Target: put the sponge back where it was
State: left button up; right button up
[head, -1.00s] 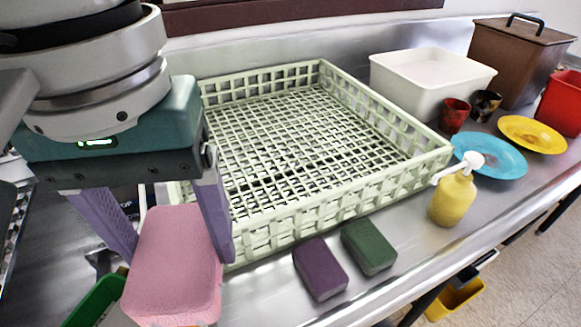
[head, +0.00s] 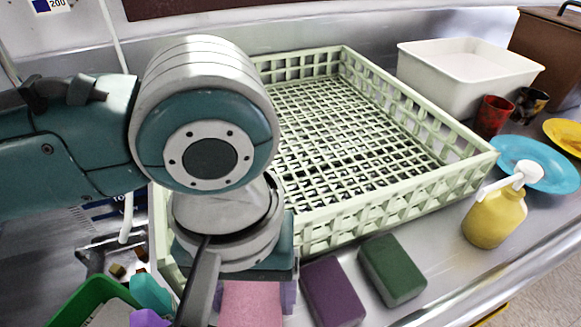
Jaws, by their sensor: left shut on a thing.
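A pink sponge (head: 252,303) shows at the bottom of the head view, below my left gripper (head: 257,292). The gripper is shut on it, with a purple finger at each side. My own wrist hides most of the gripper and the sponge's upper part. A purple sponge (head: 333,292) lies on the steel counter just right of the pink one. A dark green sponge (head: 392,268) lies right of the purple one. I cannot tell whether the pink sponge touches the counter. My right gripper is not in view.
A pale green dish rack (head: 398,212) stands behind the sponges. A yellow pump bottle (head: 494,218), a blue plate (head: 540,172) and a white tub (head: 468,62) are to the right. A green bin (head: 87,297) with several small things is at lower left. Bare counter (head: 440,262) lies between green sponge and bottle.

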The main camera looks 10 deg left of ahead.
aim_at(256, 312)
pick_arm(q)
jog(key=shift+f+b, duration=0.5)
jog(key=shift+f, duration=1.7)
jog(key=shift+f, duration=0.1)
jog(key=o, duration=1.2)
jog(key=shift+c, duration=0.2)
notch_tip(256, 312, up, 12)
jog(key=p, duration=0.3)
